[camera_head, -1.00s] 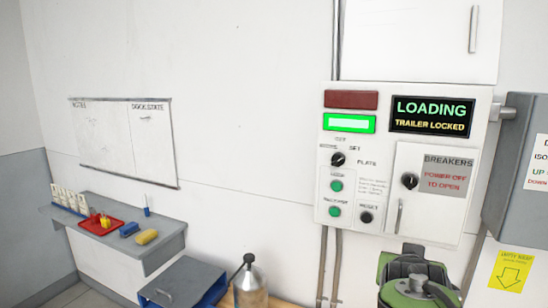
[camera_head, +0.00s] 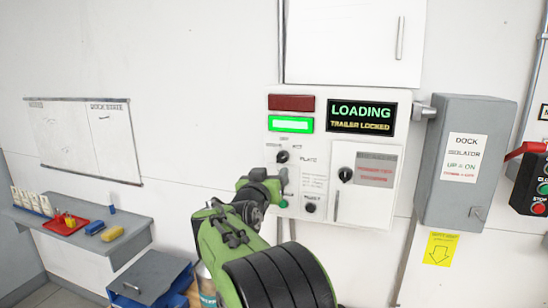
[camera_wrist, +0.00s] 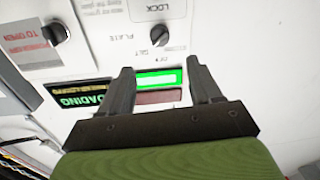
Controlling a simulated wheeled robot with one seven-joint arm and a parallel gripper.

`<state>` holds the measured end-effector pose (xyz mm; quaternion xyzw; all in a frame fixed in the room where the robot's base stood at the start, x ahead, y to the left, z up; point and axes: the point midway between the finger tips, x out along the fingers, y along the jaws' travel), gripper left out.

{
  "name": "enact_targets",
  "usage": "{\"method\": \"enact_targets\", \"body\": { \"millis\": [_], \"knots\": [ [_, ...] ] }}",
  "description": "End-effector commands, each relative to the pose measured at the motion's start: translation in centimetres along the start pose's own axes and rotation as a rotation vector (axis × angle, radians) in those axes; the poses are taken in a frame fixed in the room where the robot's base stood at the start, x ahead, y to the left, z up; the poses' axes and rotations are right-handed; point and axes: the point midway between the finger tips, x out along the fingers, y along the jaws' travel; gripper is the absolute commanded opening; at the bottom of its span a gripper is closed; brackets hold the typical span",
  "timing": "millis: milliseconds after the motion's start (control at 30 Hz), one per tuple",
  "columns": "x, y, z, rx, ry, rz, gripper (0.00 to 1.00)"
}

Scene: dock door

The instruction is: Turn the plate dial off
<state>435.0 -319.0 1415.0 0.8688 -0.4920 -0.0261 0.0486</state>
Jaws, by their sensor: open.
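The plate dial (camera_head: 282,156) is a small black knob at the upper left of the white control panel (camera_head: 322,222). It also shows, upside down, in the wrist view (camera_wrist: 159,37), with "PLATE" lettering beside it. I cannot tell its exact pointer setting. My gripper (camera_wrist: 160,68) is open and empty, its two dark fingers facing the panel. In the wrist view the dial lies just beyond and between the fingertips, apart from them. In the head view my gripper is just below the dial and hides the panel's lower left part.
A lit green lamp (camera_head: 291,124) and a "LOADING / TRAILER LOCKED" display (camera_head: 361,116) are above. A second black knob (camera_head: 346,174) is on the breaker door (camera_head: 347,207). A grey isolator box (camera_head: 463,195) stands right. A shelf (camera_head: 95,248) with small items is left.

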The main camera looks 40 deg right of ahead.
Motion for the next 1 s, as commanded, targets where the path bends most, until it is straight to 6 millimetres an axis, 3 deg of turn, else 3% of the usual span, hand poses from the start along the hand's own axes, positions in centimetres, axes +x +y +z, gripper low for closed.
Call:
{"method": "enact_targets", "body": {
  "millis": [200, 433, 800, 1000],
  "knots": [
    [5.7, 0.2, -0.5, -0.001, -0.002, 0.003, 0.64],
    [10.2, 0.1, -0.5, 0.000, -0.002, 0.001, 0.64],
    [11.3, 0.0, -0.1, 0.000, -0.001, -0.002, 0.64],
    [11.3, 0.0, -0.1, 0.000, -0.001, -0.002, 0.33]
  ]
}}
